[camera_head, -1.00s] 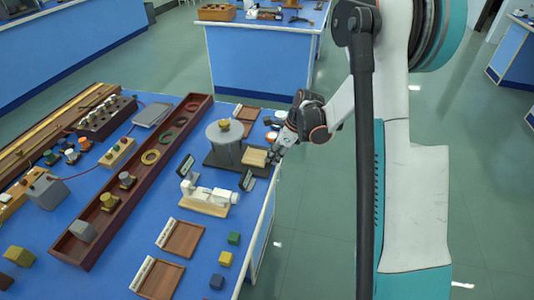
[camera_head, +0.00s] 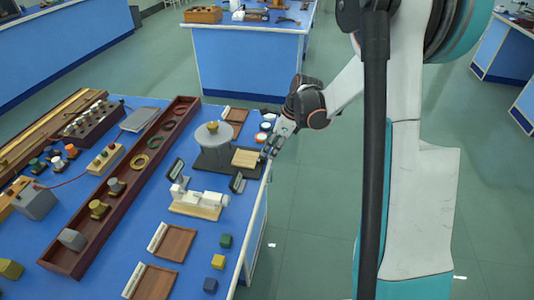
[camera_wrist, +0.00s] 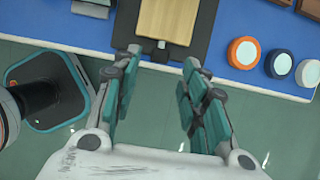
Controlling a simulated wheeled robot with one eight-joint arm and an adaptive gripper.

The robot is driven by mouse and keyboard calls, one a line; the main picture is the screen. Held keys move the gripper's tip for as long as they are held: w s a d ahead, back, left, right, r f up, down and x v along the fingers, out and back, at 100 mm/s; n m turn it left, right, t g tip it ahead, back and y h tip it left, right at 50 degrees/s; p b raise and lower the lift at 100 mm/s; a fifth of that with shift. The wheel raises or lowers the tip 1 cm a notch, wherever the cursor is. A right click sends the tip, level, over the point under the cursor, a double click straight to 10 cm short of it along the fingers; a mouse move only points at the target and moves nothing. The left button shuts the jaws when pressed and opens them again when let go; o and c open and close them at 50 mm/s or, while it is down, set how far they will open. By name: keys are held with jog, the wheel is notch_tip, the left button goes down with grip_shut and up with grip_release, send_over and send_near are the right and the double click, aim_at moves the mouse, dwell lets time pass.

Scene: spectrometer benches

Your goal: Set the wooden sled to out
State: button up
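The wooden sled (camera_head: 246,158) is a pale flat block on a dark base plate (camera_head: 226,168), beside a grey round drum with a yellowish knob on top (camera_head: 212,134). In the wrist view the sled (camera_wrist: 168,18) is at the top centre, with a small dark knob (camera_wrist: 160,52) at its near end. My gripper (camera_wrist: 162,64) is open, its two fingers on either side of the space just in front of that knob. Nothing is between them except possibly the knob's tip; contact cannot be told. In the head view my gripper (camera_head: 267,150) is at the sled's right side, at the bench edge.
Several round coloured-rim caps (camera_wrist: 243,53) lie right of the sled in the wrist view. A white device on a wooden base (camera_head: 198,200), small dark panels (camera_head: 237,183) and a long brown trough (camera_head: 120,190) stand on the blue bench. Open floor lies to the right.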

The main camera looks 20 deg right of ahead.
jog(key=v, duration=0.6)
jog(key=shift+r, duration=0.3)
jog(key=shift+s+d, duration=0.1)
jog(key=shift+d, duration=0.05)
